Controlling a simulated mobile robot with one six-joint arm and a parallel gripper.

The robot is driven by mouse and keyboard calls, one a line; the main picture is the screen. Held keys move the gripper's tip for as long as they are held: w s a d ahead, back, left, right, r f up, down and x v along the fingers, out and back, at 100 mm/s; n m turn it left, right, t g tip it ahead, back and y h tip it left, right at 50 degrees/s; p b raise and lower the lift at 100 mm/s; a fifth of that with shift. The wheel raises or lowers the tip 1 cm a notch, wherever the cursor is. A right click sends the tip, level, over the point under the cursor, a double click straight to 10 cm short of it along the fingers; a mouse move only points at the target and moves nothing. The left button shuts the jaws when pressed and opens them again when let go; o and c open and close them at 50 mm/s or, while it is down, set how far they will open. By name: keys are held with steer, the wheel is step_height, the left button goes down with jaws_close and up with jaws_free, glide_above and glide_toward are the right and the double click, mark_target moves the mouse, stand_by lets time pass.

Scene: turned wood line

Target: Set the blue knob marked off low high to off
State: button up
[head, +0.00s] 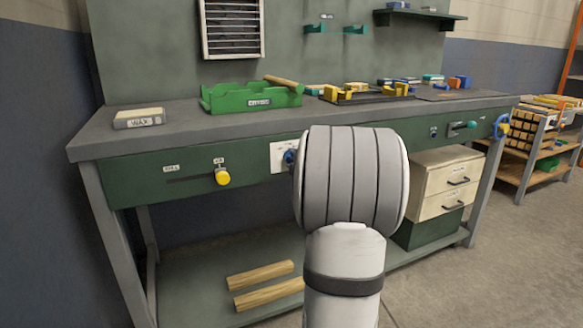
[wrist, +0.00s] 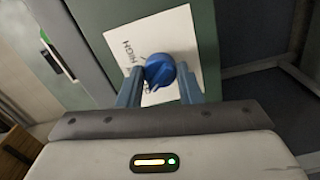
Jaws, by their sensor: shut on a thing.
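The blue knob (wrist: 159,72) sits on a white label plate (wrist: 178,32) on the bench front in the wrist view. The word HIGH shows on the plate left of the knob; the other words are hidden or too small to read. My gripper (wrist: 160,88) has its two blue fingers on either side of the knob and is shut on it. In the head view the knob (head: 290,157) and plate (head: 277,160) show at the left edge of my arm, which hides the rest and the gripper. The knob's exact setting cannot be told.
A yellow knob (head: 222,177) on a slot is left of the plate. Another blue knob (head: 433,132), a teal handle (head: 463,125) and a blue-and-yellow wheel (head: 501,127) are at the right. A green toolbox (head: 250,97) and a WAX box (head: 139,119) stand on the bench (head: 190,122).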

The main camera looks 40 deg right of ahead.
steer(key=shift+a+r+n, duration=0.1)
steer(key=shift+n, duration=0.5)
steer(key=o, duration=1)
steer(key=p+v, duration=0.2)
steer(key=v, duration=0.5)
steer(key=shift+s+a, duration=0.1)
steer(key=shift+s, duration=0.25)
